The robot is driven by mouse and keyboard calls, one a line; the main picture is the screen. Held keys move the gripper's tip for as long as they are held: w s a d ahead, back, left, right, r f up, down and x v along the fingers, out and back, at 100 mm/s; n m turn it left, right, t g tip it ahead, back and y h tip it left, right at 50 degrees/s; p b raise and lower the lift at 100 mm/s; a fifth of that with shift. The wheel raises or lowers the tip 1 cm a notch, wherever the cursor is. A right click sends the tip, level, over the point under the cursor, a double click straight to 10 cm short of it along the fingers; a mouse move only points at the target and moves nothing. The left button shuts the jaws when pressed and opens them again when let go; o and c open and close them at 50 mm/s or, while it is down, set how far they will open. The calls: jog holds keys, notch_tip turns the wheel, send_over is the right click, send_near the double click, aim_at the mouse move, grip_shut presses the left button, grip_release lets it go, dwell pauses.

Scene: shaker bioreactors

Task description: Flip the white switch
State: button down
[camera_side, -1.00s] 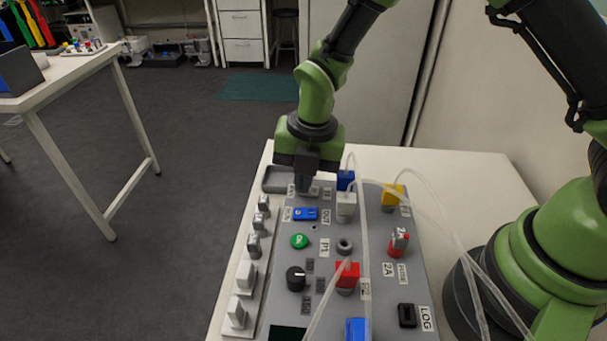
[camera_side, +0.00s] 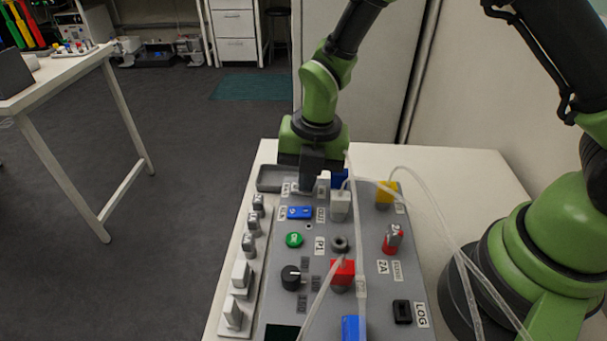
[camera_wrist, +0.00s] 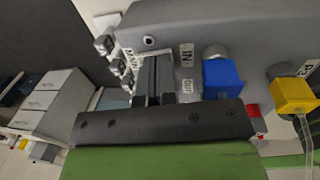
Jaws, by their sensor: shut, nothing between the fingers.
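A small white piece that looks like the white switch (camera_side: 324,177) shows at the far end of the grey control panel (camera_side: 373,262), close beside the right side of my fingers. My gripper (camera_side: 306,189) points down at the panel's far edge and is shut and empty. In the wrist view its dark fingers (camera_wrist: 153,82) lie together over the panel, near the IN and OUT labels. The fingers hide part of the panel there, and I cannot tell if they touch the switch. The switch is not clearly visible in the wrist view.
A blue rocker (camera_side: 300,212), a green button (camera_side: 294,240) and a black knob (camera_side: 292,278) lie nearer on the panel. Blue, white, yellow (camera_side: 386,192) and red (camera_side: 342,273) connectors with clear tubes stand right of my gripper. A row of metal-grey switches (camera_side: 240,273) lines the left.

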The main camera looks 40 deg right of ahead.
jog(key=shift+r, duration=0.1)
notch_tip(320, 180, up, 14)
jog(key=s+d, duration=0.1)
dwell(0.4)
jog(key=shift+s+d, duration=0.1)
jog(key=shift+w+a, duration=0.45)
jog(key=shift+a, duration=0.15)
jog(key=f, duration=0.9)
jog(key=w+a+f, duration=0.1)
jog(key=f, duration=0.4)
jog(key=shift+w+a, duration=0.1)
jog(key=shift+f, duration=0.1)
